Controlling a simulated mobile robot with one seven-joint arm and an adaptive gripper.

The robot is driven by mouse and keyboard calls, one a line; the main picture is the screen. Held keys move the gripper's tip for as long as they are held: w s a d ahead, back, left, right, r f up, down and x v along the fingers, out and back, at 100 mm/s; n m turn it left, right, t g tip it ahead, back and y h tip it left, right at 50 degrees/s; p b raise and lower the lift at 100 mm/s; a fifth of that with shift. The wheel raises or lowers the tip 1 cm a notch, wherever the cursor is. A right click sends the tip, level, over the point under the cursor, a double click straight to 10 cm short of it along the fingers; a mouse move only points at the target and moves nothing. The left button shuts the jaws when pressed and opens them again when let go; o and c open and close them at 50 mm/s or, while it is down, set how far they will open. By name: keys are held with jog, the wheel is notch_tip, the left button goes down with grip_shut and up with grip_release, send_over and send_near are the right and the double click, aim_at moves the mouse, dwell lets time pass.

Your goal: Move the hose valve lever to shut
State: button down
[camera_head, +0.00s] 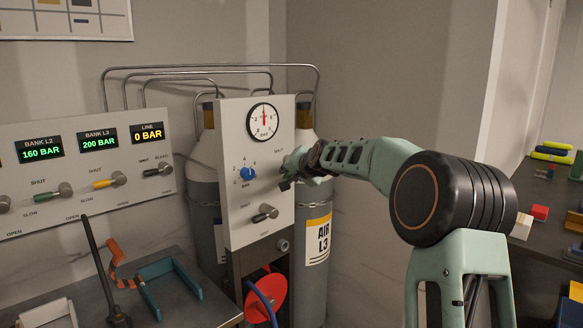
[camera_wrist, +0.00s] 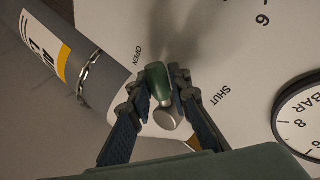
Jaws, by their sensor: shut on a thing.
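The hose valve lever (camera_wrist: 157,84) has a dark green handle and a round silver hub, and sits on the pale panel (camera_head: 237,132). In the wrist view its handle lies between the printed words OPEN and SHUT, closer to OPEN. My gripper (camera_wrist: 165,84) is shut on this handle, with one dark finger on each side. In the head view my gripper (camera_head: 297,165) reaches the panel's right side from the right and hides the lever there.
The panel also carries a round gauge (camera_head: 263,122), a blue knob (camera_head: 247,174) and a black lever (camera_head: 265,213). Gas cylinders (camera_head: 318,219) stand behind it. The left bank board (camera_head: 90,172) has several levers. A bench (camera_head: 204,291) with a blue tray and a red reel (camera_head: 268,296) are below.

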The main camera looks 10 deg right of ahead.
jog(key=r+m+p, duration=0.1)
jog(key=p, duration=0.1)
jog(key=m+g+y+p, duration=0.1)
jog(key=p, duration=0.1)
jog(key=shift+s+a+r+g, duration=0.2)
jog(key=shift+a+r+g, duration=0.1)
jog(key=shift+r, duration=0.1)
jog(key=p, duration=0.1)
jog(key=m+g+y+p, duration=0.1)
jog(key=p, duration=0.1)
jog(key=shift+s+r+y, duration=0.1)
jog(key=shift+r+y, duration=0.2)
jog(key=shift+r, duration=0.05)
jog(key=m+p, duration=0.1)
jog(key=p, duration=0.2)
jog(key=shift+a+r+g+y, duration=0.1)
jog(key=shift+r+g+y, duration=0.05)
jog(key=shift+g+y, duration=0.25)
jog(key=shift+m, duration=0.3)
jog(key=c, duration=2)
grip_release()
jog(key=shift+c, duration=0.2)
